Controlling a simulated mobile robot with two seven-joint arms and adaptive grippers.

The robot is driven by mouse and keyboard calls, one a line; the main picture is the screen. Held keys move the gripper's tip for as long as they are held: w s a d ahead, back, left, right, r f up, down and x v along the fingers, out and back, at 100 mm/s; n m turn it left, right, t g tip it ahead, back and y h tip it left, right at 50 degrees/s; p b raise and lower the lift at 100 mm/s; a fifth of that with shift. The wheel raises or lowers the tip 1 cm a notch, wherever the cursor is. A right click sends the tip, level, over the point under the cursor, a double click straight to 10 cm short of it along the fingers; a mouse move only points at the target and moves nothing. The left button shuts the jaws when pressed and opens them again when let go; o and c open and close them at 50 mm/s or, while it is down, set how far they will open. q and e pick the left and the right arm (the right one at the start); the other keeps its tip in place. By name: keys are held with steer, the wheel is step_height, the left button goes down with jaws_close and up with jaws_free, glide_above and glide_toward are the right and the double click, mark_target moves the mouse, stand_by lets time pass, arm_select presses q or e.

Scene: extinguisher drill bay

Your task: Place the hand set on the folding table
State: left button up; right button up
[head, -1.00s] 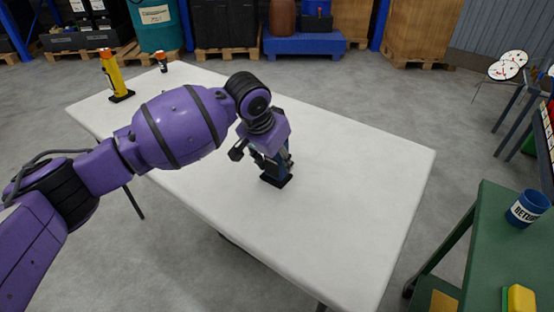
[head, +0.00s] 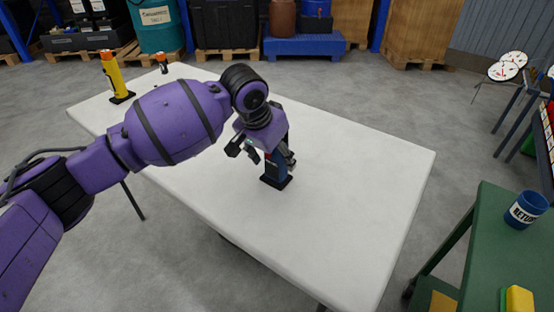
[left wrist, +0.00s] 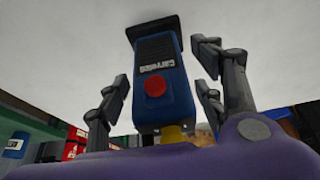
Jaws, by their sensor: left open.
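The hand set (head: 275,172) is a dark blue radio with a black foot, standing upright on the white folding table (head: 340,215). In the left wrist view the hand set (left wrist: 160,85) shows a black grille, a label and a red button; its black foot rests against the white tabletop. My left gripper (head: 270,156) is open over the top of the hand set, with a finger on either side. In the left wrist view gaps show between the fingers and its body. The gripper hides the top of the hand set in the head view. My right gripper is out of view.
A yellow flashlight (head: 114,76) and a smaller dark item with an orange top (head: 162,63) stand at the table's far left corner. A green bench (head: 490,245) with a blue cup (head: 526,209) is at the right. The table's right part is clear.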

arm_select(q)
steer(key=p+v, duration=0.1)
steer(key=v, duration=0.9)
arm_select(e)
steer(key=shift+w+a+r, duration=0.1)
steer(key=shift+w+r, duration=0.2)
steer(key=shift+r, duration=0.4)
arm_select(q)
steer(key=shift+f, duration=0.1)
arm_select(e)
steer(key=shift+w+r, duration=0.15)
